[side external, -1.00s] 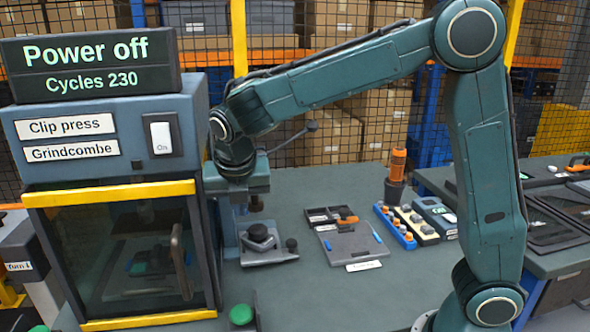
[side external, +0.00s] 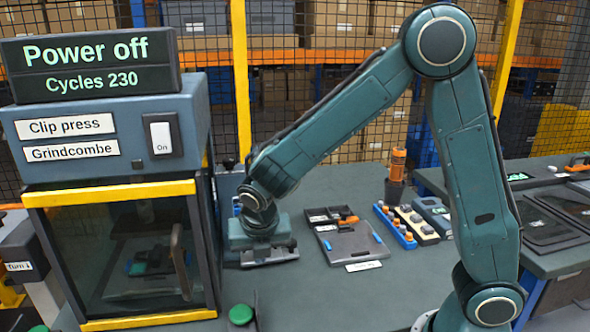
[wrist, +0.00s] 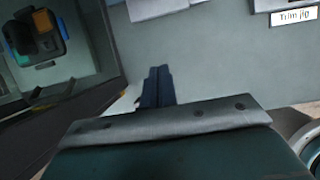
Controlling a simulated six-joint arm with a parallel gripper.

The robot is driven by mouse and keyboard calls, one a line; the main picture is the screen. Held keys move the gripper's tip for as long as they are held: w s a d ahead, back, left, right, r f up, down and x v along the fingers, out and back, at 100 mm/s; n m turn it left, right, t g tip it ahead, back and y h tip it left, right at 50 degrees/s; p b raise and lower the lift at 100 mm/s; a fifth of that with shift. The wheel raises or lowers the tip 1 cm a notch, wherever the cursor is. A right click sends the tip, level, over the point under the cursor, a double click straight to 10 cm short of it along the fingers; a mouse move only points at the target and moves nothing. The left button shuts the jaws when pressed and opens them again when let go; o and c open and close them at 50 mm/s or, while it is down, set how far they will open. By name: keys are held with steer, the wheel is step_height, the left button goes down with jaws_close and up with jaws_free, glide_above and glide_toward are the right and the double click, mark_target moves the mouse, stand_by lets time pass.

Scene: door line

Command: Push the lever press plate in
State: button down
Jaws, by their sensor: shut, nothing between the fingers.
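The lever press (side external: 228,187) stands just right of the clip press in the side view, mostly hidden behind my lowered arm. In the wrist view a grey plate edge (wrist: 155,8), apparently the front of the lever press base, shows at the top. My gripper (wrist: 160,72) is shut and empty, its two dark blue fingers side by side over the bare bench. The fingertips appear short of that plate edge, with a gap between. In the side view my arm hides the fingertips. I cannot tell how far in the press plate is.
The clip press (side external: 100,205) with its window frame stands close on the left. The trim jig (side external: 350,243) lies to the right, its label also in the wrist view (wrist: 295,17). Several small parts in a blue rack (side external: 395,225) stand beyond it. A green button (side external: 241,314) is in front.

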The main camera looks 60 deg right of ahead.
steer(key=x, duration=0.9)
steer(key=shift+f, duration=0.15)
steer(key=shift+w+d, duration=1)
steer(key=shift+d, duration=0.05)
steer(key=shift+w+d, duration=0.4)
steer(key=shift+w+d, duration=2.1)
